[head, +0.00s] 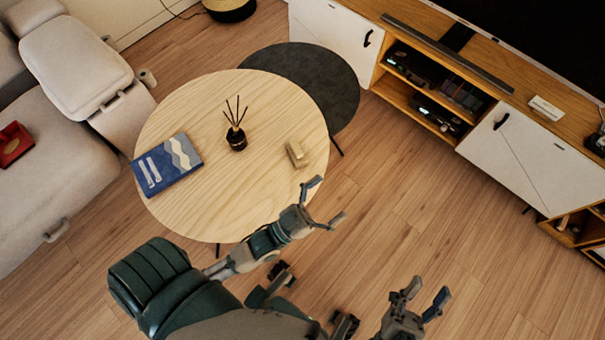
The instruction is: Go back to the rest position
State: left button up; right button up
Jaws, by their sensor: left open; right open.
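My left gripper (326,204) is open and empty. In the picture it shows at the lower right edge of the round wooden table (215,205), with its fingers pointing right. My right gripper (425,293) is open and empty over the wood floor at the bottom of the view. Its fingers point up and to the right. The two grippers are apart from each other and neither holds anything.
On the table are a blue book (167,165), a black reed diffuser (236,138) and a small tan block (296,153). A dark round table (320,75) adjoins it. A sofa (50,150) stands left, a media cabinet (520,150) right. Floor between is clear.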

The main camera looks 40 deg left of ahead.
pick_arm(q)
jog(key=s+a+r+n+t+y, duration=0.2)
jog(key=s+r+t+y, duration=0.1)
jog(key=s+r, duration=0.3)
jog(key=shift+s+a+r+t, duration=0.35)
jog(key=shift+s+t, duration=0.05)
jog(key=shift+t, duration=0.5)
